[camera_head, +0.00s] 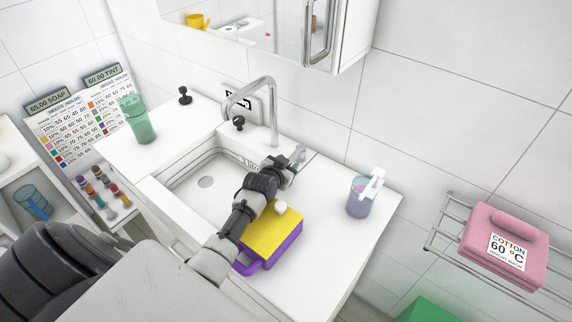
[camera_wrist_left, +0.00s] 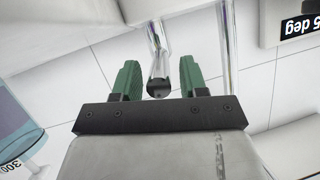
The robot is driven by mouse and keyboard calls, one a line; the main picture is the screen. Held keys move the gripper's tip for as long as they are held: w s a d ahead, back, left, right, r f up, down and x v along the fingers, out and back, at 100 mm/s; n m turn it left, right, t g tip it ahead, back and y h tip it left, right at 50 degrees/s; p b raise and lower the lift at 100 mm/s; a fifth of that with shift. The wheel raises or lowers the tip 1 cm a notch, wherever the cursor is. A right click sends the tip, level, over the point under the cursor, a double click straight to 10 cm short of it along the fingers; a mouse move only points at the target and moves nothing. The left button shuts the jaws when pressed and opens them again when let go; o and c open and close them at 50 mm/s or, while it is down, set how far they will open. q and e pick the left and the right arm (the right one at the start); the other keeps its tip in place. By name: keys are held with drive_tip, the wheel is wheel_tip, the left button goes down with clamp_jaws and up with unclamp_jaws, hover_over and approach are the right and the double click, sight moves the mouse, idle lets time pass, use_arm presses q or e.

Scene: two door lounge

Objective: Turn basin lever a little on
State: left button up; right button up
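The basin (camera_head: 205,182) is a white sink set in a white counter, with a tall chrome faucet (camera_head: 273,110) at its back right. In the left wrist view, a short chrome lever with a dark round end (camera_wrist_left: 158,87) lies between my two green fingers. The fingers are apart, with a gap visible on both sides of the lever. In the head view my left gripper (camera_head: 298,157) is just right of the faucet's base and largely hides the lever. My right gripper is not in view.
A yellow and purple box (camera_head: 273,234) sits on the counter beneath my left forearm. A beaker of bluish liquid (camera_head: 360,197) stands to the right, and a green cup (camera_head: 142,122) at the left. A mirror cabinet (camera_head: 290,35) hangs above. Pink towels (camera_head: 508,240) lie on a rack.

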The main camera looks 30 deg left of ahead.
use_arm(q)
drive_tip(key=shift+o, duration=0.2)
drive_tip(key=shift+s, duration=0.1)
drive_tip(key=v, duration=1)
drive_tip(key=shift+s+r, duration=0.15)
drive_tip(key=shift+s, duration=0.2)
drive_tip(key=shift+c, duration=0.3)
